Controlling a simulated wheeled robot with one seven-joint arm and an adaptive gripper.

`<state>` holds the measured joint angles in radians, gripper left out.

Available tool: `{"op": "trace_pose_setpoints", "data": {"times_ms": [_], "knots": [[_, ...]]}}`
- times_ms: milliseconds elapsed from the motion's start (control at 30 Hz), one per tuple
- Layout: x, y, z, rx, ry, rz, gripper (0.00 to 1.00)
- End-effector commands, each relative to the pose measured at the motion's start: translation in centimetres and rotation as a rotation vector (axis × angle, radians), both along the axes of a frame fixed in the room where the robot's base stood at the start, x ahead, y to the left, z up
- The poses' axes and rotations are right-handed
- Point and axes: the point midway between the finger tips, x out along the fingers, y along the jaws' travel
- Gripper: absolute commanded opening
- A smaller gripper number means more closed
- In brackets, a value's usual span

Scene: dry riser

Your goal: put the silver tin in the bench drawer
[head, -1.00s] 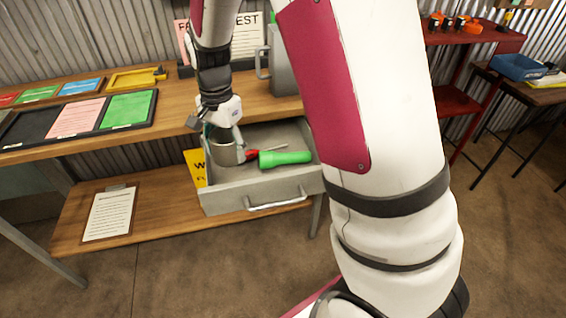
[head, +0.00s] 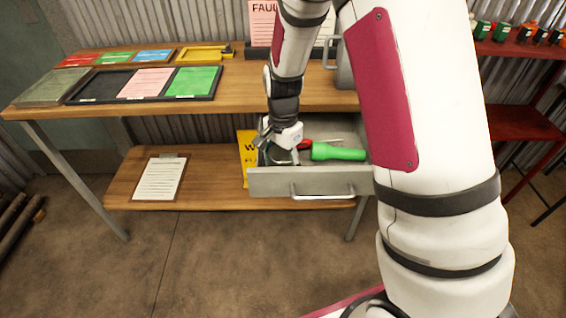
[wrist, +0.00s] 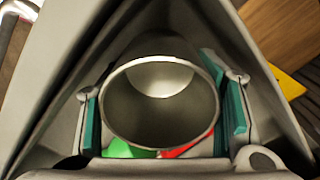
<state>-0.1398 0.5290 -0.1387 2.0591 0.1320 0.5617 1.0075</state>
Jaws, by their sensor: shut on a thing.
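The silver tin (wrist: 158,118) is an open, empty-looking cup in the wrist view. My gripper (wrist: 165,112) is shut on it, with a teal pad on each side of its wall. In the head view the gripper (head: 282,146) is down inside the open bench drawer (head: 262,183), at its left end. The tin (head: 280,156) shows only in part there, below the gripper and behind the drawer front. Whether its base touches the drawer floor is hidden.
A green torch (head: 338,152) and a red-handled tool (head: 308,144) lie in the drawer right of the tin. The benchtop (head: 245,92) overhangs behind. A yellow sign (head: 246,152) stands left of the drawer, and a clipboard (head: 160,178) lies on the lower shelf.

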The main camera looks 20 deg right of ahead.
Motion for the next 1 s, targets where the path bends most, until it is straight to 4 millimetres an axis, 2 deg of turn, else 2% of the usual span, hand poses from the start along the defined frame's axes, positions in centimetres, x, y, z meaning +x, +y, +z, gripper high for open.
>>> {"op": "trace_pose_setpoints", "data": {"times_ms": [200, 233, 300, 600, 733, 867, 1000], "knots": [[0.0, 0.0, -0.3, 0.000, 0.000, 0.000, 0.30], [0.0, 0.0, -0.3, 0.000, 0.000, 0.000, 0.62], [0.0, 0.0, -0.2, 0.000, 0.000, 0.000, 0.78], [0.0, 0.0, -0.2, 0.000, 0.000, 0.000, 0.78], [0.0, 0.0, 0.5, 0.000, -0.001, 0.000, 0.78], [0.1, 0.0, 2.3, 0.000, -0.004, 0.000, 0.78], [0.1, 0.0, 5.3, 0.000, -0.005, 0.001, 0.78]]}}
